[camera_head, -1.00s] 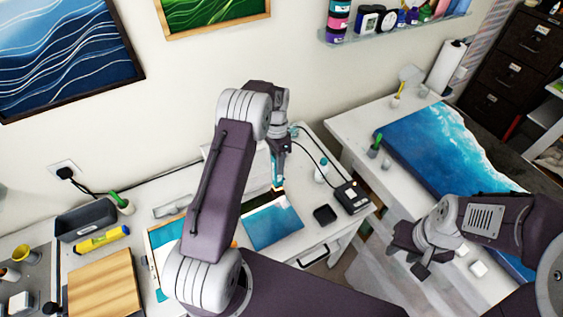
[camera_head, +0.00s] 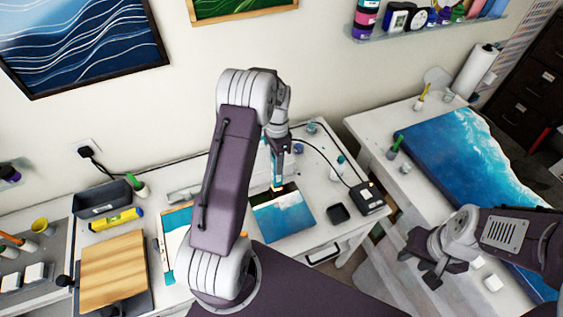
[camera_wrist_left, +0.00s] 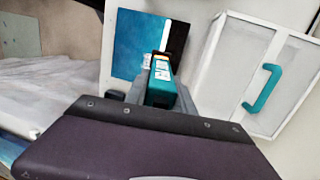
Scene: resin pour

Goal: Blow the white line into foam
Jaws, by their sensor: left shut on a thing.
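A small panel (camera_head: 287,222) lies flat on the white workbench, mostly blue with a pale whitish, cloudy area (camera_head: 291,201) and a black strip along its far edge. It also shows in the left wrist view (camera_wrist_left: 128,55). My left gripper (camera_head: 279,147) is shut on a teal hand-held blower (camera_head: 277,170), which points down over the panel's far edge. The blower also shows in the left wrist view (camera_wrist_left: 161,88). A separate white line cannot be made out. My right gripper (camera_head: 432,267) is empty and looks open, away from the panel.
A black control box (camera_head: 368,197) with a cable and a small black dish (camera_head: 338,213) stand right of the panel. A wooden board (camera_head: 113,268) and a grey bin (camera_head: 102,199) are at left. A large ocean panel (camera_head: 455,160) lies on the right table.

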